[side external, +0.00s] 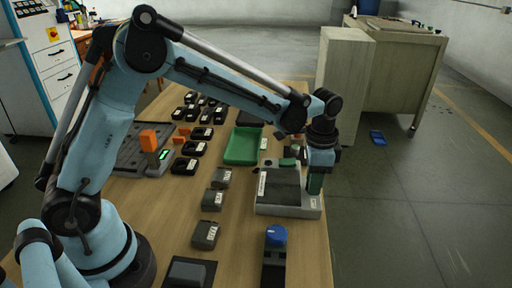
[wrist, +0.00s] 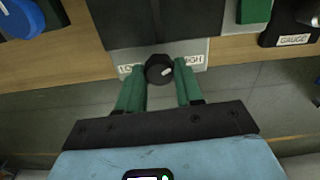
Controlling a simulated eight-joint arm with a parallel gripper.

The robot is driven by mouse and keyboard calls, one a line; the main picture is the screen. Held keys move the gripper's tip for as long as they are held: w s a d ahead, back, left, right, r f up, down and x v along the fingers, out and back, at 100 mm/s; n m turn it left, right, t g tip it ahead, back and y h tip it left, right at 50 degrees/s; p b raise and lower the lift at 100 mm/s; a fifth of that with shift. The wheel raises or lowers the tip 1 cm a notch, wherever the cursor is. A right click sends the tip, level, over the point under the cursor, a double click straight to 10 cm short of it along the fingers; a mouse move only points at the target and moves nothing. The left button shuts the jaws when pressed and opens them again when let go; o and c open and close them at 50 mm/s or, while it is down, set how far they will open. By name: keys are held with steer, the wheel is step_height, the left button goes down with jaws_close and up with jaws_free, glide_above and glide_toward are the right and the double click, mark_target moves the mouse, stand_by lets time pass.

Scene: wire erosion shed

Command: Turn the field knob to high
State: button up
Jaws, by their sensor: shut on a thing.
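The field knob (wrist: 158,68) is small, round and black, with a white mark on its right side, toward the HIGH label. It sits on the pale front face of a grey unit, between a LOW label (wrist: 125,71) and a HIGH label (wrist: 198,60), both partly covered by my fingers. My gripper (wrist: 160,72) has green fingers, one on each side of the knob, shut on it. In the side external view my gripper (side external: 315,184) is at the right end of the grey unit (side external: 277,208), and the knob is hidden there.
A black box with a blue knob (side external: 276,236) stands near the unit. A green tray (side external: 243,146) and several dark labelled blocks lie on the wooden table (side external: 170,225). A box labelled GAUGE (wrist: 292,28) is at the upper right of the wrist view. Floor lies beyond the table's edge.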

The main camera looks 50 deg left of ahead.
steer(key=o, duration=0.8)
steer(key=shift+c, duration=0.2)
step_height(320, 180, up, 12)
stand_by(0.4)
steer(key=s+a+f+n+t, duration=0.1)
steer(key=s+a+n+t, duration=0.2)
steer(key=s, duration=0.5)
steer(key=s+a+f+n+t, duration=0.1)
steer(key=s+a+n+t, duration=0.3)
steer(key=s, duration=0.4)
steer(key=shift+a+f+n, duration=0.35)
steer(key=shift+a+n, duration=0.35)
steer(key=shift+a, duration=0.55)
